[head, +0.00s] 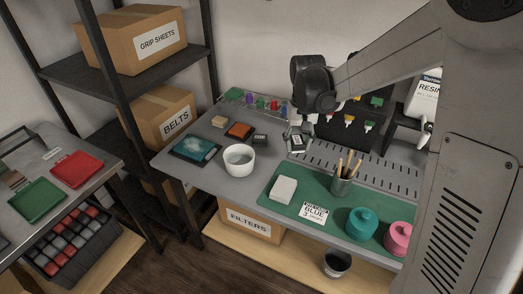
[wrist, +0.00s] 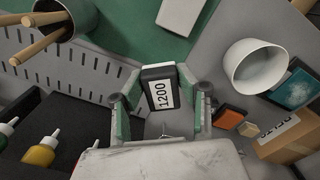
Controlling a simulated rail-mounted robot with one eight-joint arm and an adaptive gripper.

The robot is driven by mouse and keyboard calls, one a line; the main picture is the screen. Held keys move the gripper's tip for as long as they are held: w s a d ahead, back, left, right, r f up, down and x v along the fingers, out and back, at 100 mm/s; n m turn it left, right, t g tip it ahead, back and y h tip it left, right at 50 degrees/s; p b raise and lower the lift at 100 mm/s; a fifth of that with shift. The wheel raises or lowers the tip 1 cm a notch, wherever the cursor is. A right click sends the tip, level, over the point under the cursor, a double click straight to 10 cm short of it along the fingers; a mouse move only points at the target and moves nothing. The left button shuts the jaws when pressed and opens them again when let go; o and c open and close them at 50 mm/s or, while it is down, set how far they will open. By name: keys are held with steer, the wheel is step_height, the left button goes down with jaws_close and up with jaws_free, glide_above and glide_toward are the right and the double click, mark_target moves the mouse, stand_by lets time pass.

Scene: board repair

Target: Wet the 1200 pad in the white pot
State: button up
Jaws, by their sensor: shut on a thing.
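The 1200 pad (wrist: 161,92) is a dark block with a white "1200" label, held between the two fingers of my gripper (wrist: 160,105) in the wrist view. In the head view, my gripper (head: 298,138) is shut on it above the grey bench, near the slotted strip. The white pot (head: 239,160) stands on the bench to the left of my gripper, apart from it. The white pot also shows at the right of the wrist view (wrist: 256,68). The head view shows greyish contents inside it.
A blue-green board (head: 195,148), an orange block (head: 239,131) and a dark block (head: 260,140) lie near the pot. Bench surface between gripper and pot looks mostly clear.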

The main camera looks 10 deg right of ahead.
steer(key=w+a+p, duration=0.2)
steer(key=a+p, duration=0.2)
steer(key=a, duration=0.5)
steer(key=w+a+p, duration=0.3)
steer(key=a, duration=0.6)
steer(key=shift+s+a+f+b, duration=0.15)
steer(key=shift+f+b, duration=0.35)
steer(key=shift+f, duration=0.7)
steer(key=shift+s+d+f+b, duration=0.1)
steer(key=shift+f+b, duration=0.35)
steer(key=shift+f, duration=0.75)
steer(key=shift+f+b, duration=1.65)
steer(key=shift+f, duration=0.2)
step_height(320, 180, up, 7)
steer(key=p, duration=0.3)
steer(key=shift+r, duration=0.15)
